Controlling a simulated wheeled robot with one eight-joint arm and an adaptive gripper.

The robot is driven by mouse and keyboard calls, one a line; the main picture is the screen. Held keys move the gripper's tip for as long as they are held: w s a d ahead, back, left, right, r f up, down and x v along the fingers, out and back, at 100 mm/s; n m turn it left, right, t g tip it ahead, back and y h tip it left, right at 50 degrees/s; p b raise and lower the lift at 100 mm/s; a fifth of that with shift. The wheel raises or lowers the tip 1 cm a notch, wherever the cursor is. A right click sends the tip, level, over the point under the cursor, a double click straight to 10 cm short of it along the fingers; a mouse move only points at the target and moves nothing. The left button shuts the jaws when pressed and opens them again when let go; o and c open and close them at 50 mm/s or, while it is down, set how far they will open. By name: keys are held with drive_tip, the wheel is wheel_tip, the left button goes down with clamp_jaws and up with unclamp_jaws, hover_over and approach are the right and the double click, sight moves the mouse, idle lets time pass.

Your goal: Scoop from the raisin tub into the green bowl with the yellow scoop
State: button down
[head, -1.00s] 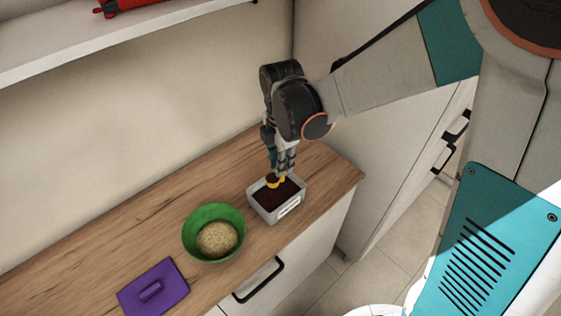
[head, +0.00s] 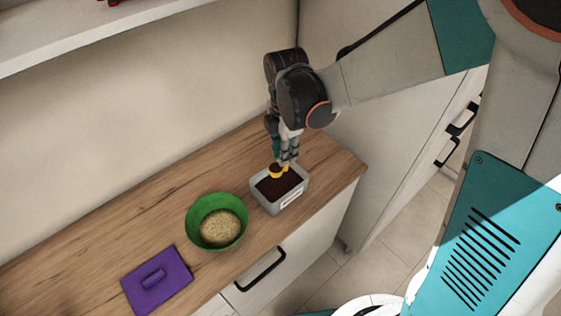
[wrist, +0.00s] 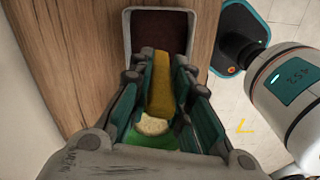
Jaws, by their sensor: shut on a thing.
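My gripper (head: 285,160) is shut on the yellow scoop (head: 277,174) above the grey raisin tub (head: 267,206). The scoop's cup shows dark stuff in it, and I cannot tell if its underside touches the tub's contents. The tub holds a dark mass of raisins and has a white label. In the wrist view the scoop (wrist: 160,85) runs between my fingers, with the tub (wrist: 128,40) at the top. The green bowl (head: 203,205) stands left of the tub and holds a tan, grainy heap. Part of the bowl (wrist: 140,137) shows between the fingers in the wrist view.
A purple lid (head: 140,293) with a handle lies on the wooden counter (head: 90,237), left of the bowl. A shelf (head: 60,50) runs above at the upper left. The counter behind the bowl is clear. Its right end is just beyond the tub.

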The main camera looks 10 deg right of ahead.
drive_tip(key=shift+f, duration=0.1)
drive_tip(key=shift+w+d+f+b, duration=0.2)
drive_tip(key=shift+f+b, duration=0.2)
drive_tip(key=shift+b, duration=0.2)
drive_tip(key=shift+d, duration=0.7)
drive_tip(key=shift+w, duration=0.1)
